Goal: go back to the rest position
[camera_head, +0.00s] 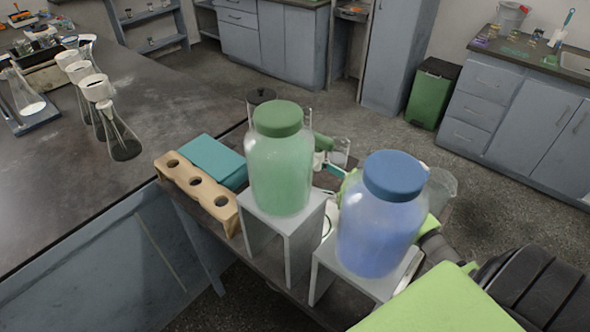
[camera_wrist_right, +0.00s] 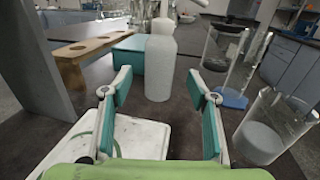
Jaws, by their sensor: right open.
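My right arm (camera_head: 440,300) comes in from the lower right in the head view, lime green and black. The jars hide most of its gripper there. In the right wrist view my right gripper (camera_wrist_right: 159,84) is open, its two teal-padded fingers wide apart with nothing between them. A white bottle (camera_wrist_right: 160,62) stands upright beyond the fingertips, apart from them. A pale square plate (camera_wrist_right: 140,138) lies below the fingers; I cannot tell whether they touch it. My left gripper is not in view.
A green-lidded jar (camera_head: 280,165) and a blue-lidded jar (camera_head: 378,220) stand on grey stands, close to my right arm. A wooden rack (camera_head: 195,190) and teal box (camera_head: 213,160) are left. A beaker (camera_wrist_right: 262,140) stands right of the gripper. Flasks (camera_head: 118,135) stand on the left bench.

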